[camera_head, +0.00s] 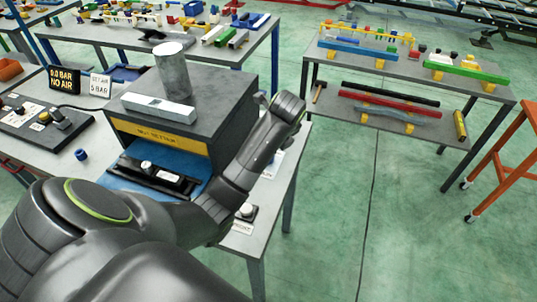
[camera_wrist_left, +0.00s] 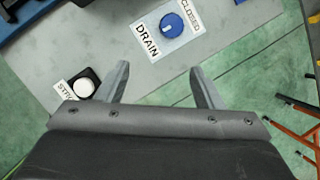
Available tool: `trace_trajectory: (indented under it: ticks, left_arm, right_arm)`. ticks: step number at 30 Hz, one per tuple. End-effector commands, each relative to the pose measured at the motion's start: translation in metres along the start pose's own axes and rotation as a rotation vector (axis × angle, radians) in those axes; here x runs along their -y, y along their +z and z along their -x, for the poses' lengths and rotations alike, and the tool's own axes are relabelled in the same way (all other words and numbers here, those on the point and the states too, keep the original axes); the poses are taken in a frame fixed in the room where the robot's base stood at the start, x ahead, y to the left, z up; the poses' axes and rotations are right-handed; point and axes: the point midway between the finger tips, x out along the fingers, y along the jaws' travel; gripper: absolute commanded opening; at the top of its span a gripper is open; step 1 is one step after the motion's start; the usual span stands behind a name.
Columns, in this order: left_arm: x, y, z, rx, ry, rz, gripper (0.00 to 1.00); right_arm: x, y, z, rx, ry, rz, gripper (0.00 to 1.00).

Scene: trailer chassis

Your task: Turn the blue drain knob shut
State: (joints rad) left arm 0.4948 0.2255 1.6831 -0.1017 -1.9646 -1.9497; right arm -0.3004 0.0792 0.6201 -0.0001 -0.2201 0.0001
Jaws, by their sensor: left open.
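My right gripper is in neither view.
A white button on a black base (camera_wrist_left: 84,87) is close to the left finger. In the head view a dark box (camera_head: 215,100) carries a grey cylinder (camera_head: 173,70). The table's right edge is close by, with open green floor (camera_head: 335,200) beyond.

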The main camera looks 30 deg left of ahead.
Motion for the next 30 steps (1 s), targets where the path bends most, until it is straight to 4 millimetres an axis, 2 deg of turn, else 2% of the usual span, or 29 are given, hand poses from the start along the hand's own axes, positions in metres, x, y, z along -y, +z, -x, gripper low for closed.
trace_trajectory:
  ticks: [1, 5, 11, 18, 20, 30]
  left_arm:
    - [0.010, 0.007, 0.009, 0.006, 0.003, -0.057, 0.61]
    - [0.022, 0.016, 0.021, 0.011, 0.013, -0.157, 0.61]
    - [0.024, 0.017, 0.016, 0.011, 0.019, -0.191, 0.61]
    - [0.023, 0.017, -0.013, 0.012, 0.019, -0.188, 0.61]
    - [0.023, 0.019, -0.022, 0.009, 0.024, -0.189, 0.61]
    - [0.022, 0.019, -0.091, 0.009, 0.021, -0.188, 0.61]
  right_arm:
    - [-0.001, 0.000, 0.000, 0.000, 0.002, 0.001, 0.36]
    - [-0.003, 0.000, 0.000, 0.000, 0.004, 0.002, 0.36]
    - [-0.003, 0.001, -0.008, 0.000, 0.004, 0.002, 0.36]
    - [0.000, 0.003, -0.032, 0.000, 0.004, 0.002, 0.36]
    - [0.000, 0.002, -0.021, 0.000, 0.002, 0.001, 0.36]
    - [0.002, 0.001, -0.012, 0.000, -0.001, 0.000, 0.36]
